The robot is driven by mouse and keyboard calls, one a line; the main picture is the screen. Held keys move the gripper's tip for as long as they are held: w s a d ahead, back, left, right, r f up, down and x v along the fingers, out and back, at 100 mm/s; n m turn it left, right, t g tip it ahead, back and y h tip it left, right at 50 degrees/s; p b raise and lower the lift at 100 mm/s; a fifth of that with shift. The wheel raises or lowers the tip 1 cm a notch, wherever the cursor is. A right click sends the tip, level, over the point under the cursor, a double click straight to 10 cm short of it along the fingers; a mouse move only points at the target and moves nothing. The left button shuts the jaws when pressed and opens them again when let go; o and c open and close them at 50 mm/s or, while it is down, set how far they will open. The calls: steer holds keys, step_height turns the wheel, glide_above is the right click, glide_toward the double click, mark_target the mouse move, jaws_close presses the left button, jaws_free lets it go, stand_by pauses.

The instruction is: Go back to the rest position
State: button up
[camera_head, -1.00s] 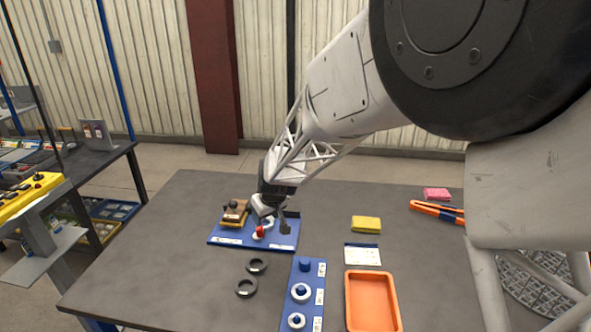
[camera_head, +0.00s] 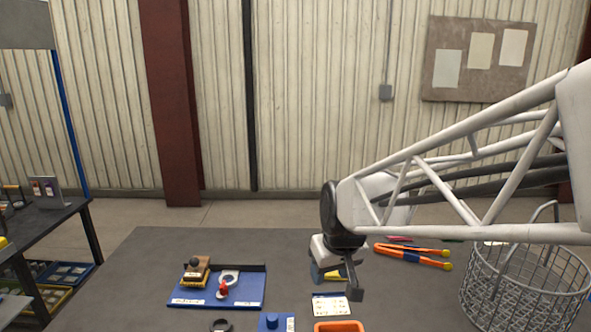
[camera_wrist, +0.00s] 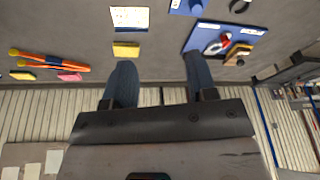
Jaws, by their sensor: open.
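My gripper (camera_head: 338,279) is open above the far part of the grey table, right of the blue board. Its two dark fingers are spread with nothing between them in the wrist view (camera_wrist: 160,78). Most of the gripper in the head view is seen from the side, under my forearm.
A blue board (camera_head: 190,299) holds a red-knobbed part (camera_head: 223,291) and a wooden-topped block (camera_head: 195,271). A yellow sponge (camera_wrist: 126,50) lies near a white card (camera_head: 329,306) and orange tray (camera_head: 339,327).

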steer(key=s+d+m, duration=0.2)
steer(key=s+d, duration=0.3)
steer(key=s, duration=0.4)
steer(key=s+d+r+m+h, duration=0.1)
steer(key=s+d+m, duration=0.1)
steer(key=s+d, duration=0.4)
steer(key=s, duration=0.4)
steer(key=shift+s+d+h, duration=0.15)
steer(key=shift+h, duration=0.15)
